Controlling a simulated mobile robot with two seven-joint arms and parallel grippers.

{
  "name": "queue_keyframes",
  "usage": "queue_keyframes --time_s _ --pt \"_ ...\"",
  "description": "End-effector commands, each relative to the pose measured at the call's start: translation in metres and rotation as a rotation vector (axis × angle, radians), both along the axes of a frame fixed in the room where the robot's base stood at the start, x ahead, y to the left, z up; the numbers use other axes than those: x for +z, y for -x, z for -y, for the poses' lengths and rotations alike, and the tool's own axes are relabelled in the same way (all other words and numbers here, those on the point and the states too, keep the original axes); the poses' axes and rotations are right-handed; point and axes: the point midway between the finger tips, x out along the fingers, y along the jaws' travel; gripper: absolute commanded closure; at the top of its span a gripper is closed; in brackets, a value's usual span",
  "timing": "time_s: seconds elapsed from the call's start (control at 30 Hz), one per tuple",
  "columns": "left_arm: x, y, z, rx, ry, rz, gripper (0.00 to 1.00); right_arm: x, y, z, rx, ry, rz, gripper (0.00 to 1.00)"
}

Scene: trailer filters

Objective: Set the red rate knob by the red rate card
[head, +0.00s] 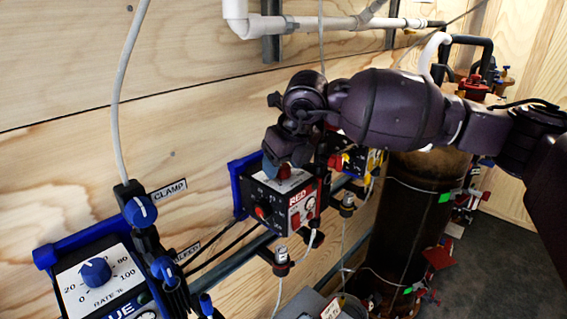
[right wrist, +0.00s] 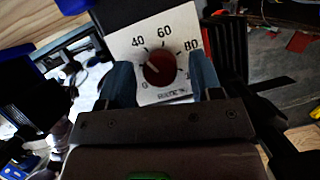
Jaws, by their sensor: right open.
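The red rate knob (right wrist: 160,68) sits on a white dial plate (right wrist: 183,24) marked 40, 60 and 80 in the right wrist view. Its pale pointer mark seems to face the low side, left of 40; the exact reading is unclear. In the head view the knob (head: 283,172) tops the box labelled RED (head: 302,207), partly hidden by my right gripper (head: 286,160). That gripper is open. Its blue fingers (right wrist: 162,82) stand on either side of the knob, apart from it. I cannot identify a red rate card for certain. My left gripper is out of view.
A box with a blue rate knob (head: 95,272) stands at the lower left, and a yellow box (head: 357,160) lies behind the red one. Hoses, valves and a rail run along the wooden wall. A brown cylinder (head: 412,215) stands at the right.

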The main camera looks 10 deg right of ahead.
Motion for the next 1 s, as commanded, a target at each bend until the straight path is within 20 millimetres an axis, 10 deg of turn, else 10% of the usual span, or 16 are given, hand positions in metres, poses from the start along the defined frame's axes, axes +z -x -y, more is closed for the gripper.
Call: queue_keyframes --time_s 0.27,0.6,1.0 --pt "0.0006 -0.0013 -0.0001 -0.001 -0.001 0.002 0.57 -0.0009 -0.0003 -0.0002 0.000 0.000 0.000 0.41" --pt "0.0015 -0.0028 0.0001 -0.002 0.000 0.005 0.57 -0.0007 -0.0002 -0.0002 0.000 0.000 0.000 0.89" --pt "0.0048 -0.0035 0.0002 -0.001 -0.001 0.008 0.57 0.0003 0.0001 -0.0013 -0.095 -0.001 0.001 0.89"
